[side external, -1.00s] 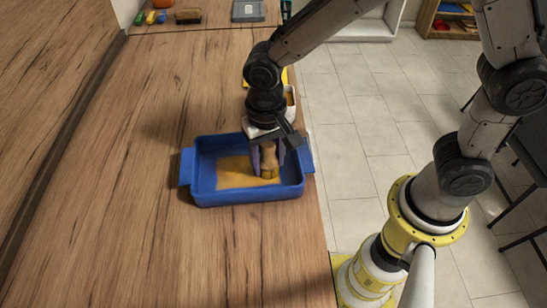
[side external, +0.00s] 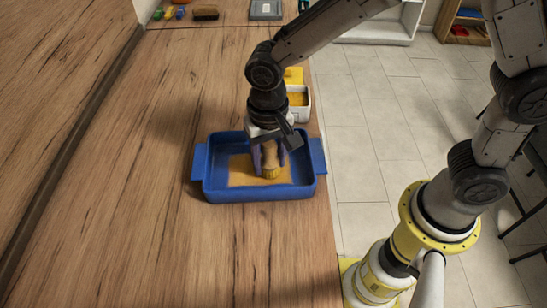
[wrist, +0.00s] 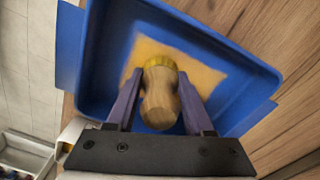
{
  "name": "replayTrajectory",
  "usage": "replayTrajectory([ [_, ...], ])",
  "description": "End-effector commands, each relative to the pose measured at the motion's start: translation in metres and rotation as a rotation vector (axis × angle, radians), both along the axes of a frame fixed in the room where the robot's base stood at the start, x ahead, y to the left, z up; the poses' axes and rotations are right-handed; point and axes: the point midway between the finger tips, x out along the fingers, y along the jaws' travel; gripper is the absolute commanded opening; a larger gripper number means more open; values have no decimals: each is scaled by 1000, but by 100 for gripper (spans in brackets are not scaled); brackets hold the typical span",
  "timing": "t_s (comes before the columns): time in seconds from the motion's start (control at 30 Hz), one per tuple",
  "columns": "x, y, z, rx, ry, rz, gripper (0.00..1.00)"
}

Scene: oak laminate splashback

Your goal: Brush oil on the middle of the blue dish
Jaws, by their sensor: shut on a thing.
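The blue dish (side external: 255,194) is a shallow rectangular tray with handles at its ends, standing on the wooden counter. A golden-tan patch (side external: 243,172) covers the middle of its floor. My gripper (side external: 270,164) is over the dish, pointing down, with its purple fingers shut on a brush. The brush (side external: 271,157) has a rounded wooden handle and yellow bristles, which are low over the right part of the patch. In the wrist view the brush (wrist: 159,98) sits between the fingers, bristles over the patch. I cannot tell whether the bristles touch it.
A white container (side external: 305,107) with orange-yellow content stands behind the dish near the counter's right edge, with a yellow item (side external: 293,75) beyond it. A brown brush-like block (side external: 206,13) and a grey scale-like object (side external: 265,9) lie at the far end. The counter left of the dish is clear.

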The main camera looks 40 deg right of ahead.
Motion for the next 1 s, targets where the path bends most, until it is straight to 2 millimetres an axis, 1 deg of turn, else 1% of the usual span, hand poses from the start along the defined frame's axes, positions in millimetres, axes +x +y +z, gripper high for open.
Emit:
replayTrajectory([
  [0.33, 1, 1, 0, 1, 0, 0, 0],
  [0.77, 13, 15, -1, 0, 0, -1, 0],
  [1.0, 14, 16, -1, 0, 0, -1, 0],
])
